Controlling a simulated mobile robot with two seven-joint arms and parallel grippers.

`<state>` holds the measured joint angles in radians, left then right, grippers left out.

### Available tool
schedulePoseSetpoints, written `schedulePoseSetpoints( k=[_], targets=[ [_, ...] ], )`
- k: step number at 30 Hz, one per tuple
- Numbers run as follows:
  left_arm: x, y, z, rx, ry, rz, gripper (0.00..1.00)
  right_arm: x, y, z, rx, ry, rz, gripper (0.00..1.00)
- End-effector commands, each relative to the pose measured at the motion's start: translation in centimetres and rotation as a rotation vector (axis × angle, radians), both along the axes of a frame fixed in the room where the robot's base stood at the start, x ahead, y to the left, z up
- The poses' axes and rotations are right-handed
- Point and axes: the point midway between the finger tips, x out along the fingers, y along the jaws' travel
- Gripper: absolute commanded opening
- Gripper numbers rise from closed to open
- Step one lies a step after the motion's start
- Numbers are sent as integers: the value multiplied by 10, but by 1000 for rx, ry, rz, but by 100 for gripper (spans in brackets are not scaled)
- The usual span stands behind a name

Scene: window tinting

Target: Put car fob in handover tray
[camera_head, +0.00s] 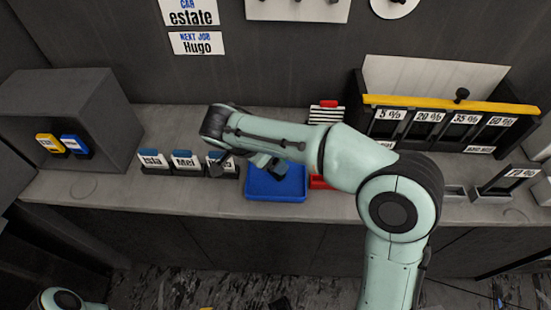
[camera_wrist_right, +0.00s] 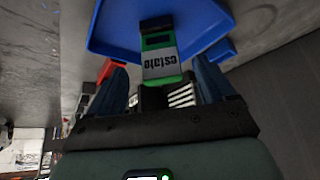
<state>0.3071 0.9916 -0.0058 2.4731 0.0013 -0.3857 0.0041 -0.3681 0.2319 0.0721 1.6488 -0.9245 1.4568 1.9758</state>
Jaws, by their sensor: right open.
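The car fob (camera_wrist_right: 160,64), green with a white label reading "estate", shows in the right wrist view between my right gripper's (camera_wrist_right: 158,78) fingers. The blue tray (camera_wrist_right: 112,30), which I take as the handover tray, lies behind the fob; I cannot tell whether the fob touches its floor. In the head view the blue tray (camera_head: 277,188) stands on the counter, and my right gripper (camera_head: 266,164) is over its back left part. The right fingers are open, one on each side of the fob. The fob is hidden in the head view. Only part of my left arm shows at bottom left.
A row of labelled holders (camera_head: 187,166) stands left of the tray. A dark box (camera_head: 72,110) with yellow and blue fobs is further left. A red object (camera_head: 320,182) is right of the tray. A film rack (camera_head: 445,120) stands at the right. A wall card (camera_head: 192,14) reads "estate".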

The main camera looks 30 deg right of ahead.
Motion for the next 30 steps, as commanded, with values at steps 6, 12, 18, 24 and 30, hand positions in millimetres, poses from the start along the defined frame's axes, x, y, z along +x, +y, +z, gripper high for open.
schedulePoseSetpoints(
  k=[6,12,18,24,30],
  targets=[
    [2,0,5,0,-2,0,43,-4,22,38,1,-3,3,83],
    [2,0,7,0,-2,0,43,-7,30,54,0,0,0,83],
    [2,0,7,0,-2,0,43,-8,31,55,0,1,0,83],
    [2,0,7,0,-2,0,43,-8,31,55,0,1,0,83],
    [2,0,7,0,-2,0,43,-8,31,55,0,1,0,83]
  ],
)
